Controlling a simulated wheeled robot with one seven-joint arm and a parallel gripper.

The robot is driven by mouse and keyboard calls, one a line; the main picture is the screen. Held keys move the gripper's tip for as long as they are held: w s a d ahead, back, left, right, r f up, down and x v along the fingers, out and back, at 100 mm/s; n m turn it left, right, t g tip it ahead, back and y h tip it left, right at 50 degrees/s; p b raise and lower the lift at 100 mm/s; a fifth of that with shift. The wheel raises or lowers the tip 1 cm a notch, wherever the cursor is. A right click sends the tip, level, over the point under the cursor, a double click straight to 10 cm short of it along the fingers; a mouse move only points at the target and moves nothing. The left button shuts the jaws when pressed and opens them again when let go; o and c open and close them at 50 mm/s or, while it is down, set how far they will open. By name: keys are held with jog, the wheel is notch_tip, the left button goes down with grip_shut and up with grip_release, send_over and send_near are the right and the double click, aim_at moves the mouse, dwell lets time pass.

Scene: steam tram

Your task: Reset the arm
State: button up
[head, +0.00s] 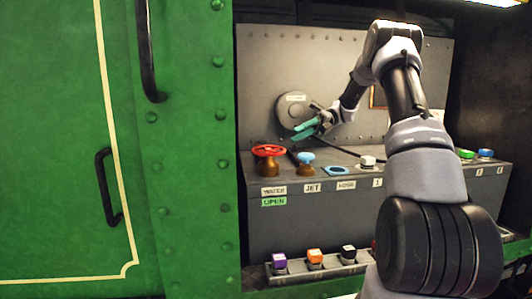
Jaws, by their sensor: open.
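My arm reaches from the lower right, up and over a grey console (300,225), bending down to the left. My gripper (303,130) has teal fingers and is open. It appears in front of the back panel (335,70), just below a round grey disc (293,108) with a small label. No object shows between the fingers. A red handwheel valve (269,151) stands to the left below the gripper, and a blue-topped valve (305,158) stands below it. The fingers appear apart from both valves, though depth is hard to judge.
Green (465,155) and blue (486,154) knobs sit at right. A green riveted wall (190,130) with handles (105,188) borders the left.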

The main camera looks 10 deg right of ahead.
jog(key=s+r+n+t+h, duration=0.3)
jog(key=s+n, duration=0.3)
jog(key=s, duration=0.4)
jog(key=s+a+r+n+t+h, duration=0.1)
jog(key=s+r+n+t+h, duration=0.1)
jog(key=s+n+t+h, duration=0.3)
jog(key=s+r+n+t+h, duration=0.3)
jog(key=s+n+t, duration=0.2)
jog(key=s+n, duration=0.4)
jog(key=s, duration=0.5)
jog(key=shift+s+a+r+h, duration=0.3)
jog(key=shift+s+a+h, duration=0.05)
jog(key=shift+h, duration=0.05)
